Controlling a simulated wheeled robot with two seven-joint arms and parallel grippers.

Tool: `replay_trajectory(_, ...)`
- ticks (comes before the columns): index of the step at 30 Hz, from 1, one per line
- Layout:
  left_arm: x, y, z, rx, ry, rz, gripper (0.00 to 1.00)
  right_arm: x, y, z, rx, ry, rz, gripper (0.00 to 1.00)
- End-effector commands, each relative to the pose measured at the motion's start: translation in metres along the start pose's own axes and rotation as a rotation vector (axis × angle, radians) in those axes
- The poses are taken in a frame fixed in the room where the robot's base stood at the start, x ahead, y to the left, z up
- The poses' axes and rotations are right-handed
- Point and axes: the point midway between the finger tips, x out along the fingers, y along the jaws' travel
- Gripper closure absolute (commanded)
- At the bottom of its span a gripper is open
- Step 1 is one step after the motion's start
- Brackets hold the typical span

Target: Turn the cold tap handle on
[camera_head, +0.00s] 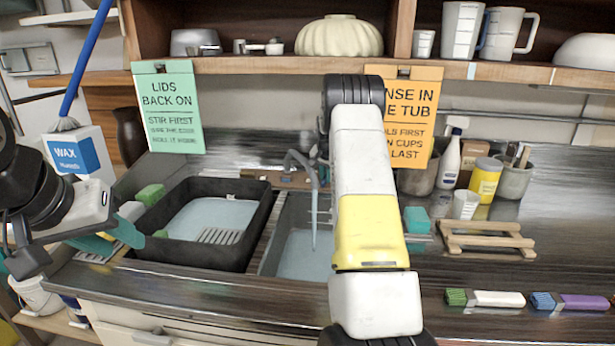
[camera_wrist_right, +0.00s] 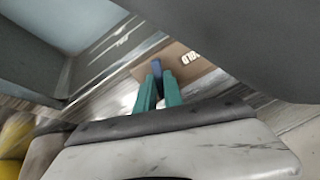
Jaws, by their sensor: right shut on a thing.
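The grey tap (camera_head: 300,160) stands behind the sink basin (camera_head: 298,262), and a thin pale-blue stream, apparently water, runs from its spout into the basin. In the right wrist view, my right gripper (camera_wrist_right: 160,88) has its two teal fingers closed around a small blue handle (camera_wrist_right: 157,70), in front of a brown plate (camera_wrist_right: 192,67) with partly readable lettering. In the head view my right arm hides this gripper and the handle. My left gripper (camera_head: 110,238) is at the left, with its teal fingers apart and nothing visible between them.
A black tub (camera_head: 257,215) with pale liquid stands left of the basin, with green sponges beside it. Two hanging cards (camera_head: 168,110) flank the tap. A wooden rack (camera_head: 485,240) and brushes (camera_head: 490,298) lie right. The front-right counter has some free room.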

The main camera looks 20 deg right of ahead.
Motion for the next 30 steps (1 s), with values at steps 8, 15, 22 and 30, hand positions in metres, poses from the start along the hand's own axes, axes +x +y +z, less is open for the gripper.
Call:
replay_trajectory(8,0.000,0.000,0.000,0.000,0.000,0.000,0.64,0.000,0.000,0.000,0.002,0.000,-0.001,0.66)
replay_trajectory(15,0.000,0.000,0.000,0.000,0.000,0.000,0.64,-0.001,0.000,0.000,0.003,0.000,-0.001,0.66)
replay_trajectory(22,0.000,0.000,0.000,0.000,0.000,0.000,0.64,-0.028,-0.001,-0.001,0.002,0.002,-0.002,0.66)
replay_trajectory(30,0.000,0.000,0.000,0.000,0.000,0.000,0.64,-0.069,-0.001,-0.001,0.002,0.001,-0.001,0.66)
